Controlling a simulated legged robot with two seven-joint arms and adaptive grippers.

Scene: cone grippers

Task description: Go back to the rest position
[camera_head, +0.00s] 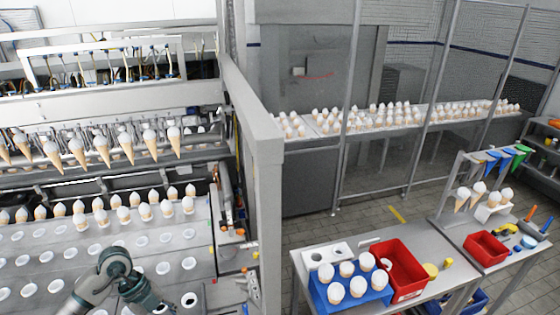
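My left arm comes in at the bottom left, bends at a grey joint, and ends in a dark gripper (152,298) low over the perforated conveyor plate (62,254). The fingers are small and cut near the bottom edge, so I cannot tell if they are open or shut, and no cone shows in them. My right gripper is not in view. Cones with white tops (124,214) stand in rows in the plate behind my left gripper. A row of cones (101,147) hangs from the machine's holders above them.
A grey machine post (268,200) rises right of the plate. On a table at the right stand a blue crate (322,296) with several white-topped cones and a red bin (411,287). A second red bin (486,247) is farther right. Tiled floor lies behind.

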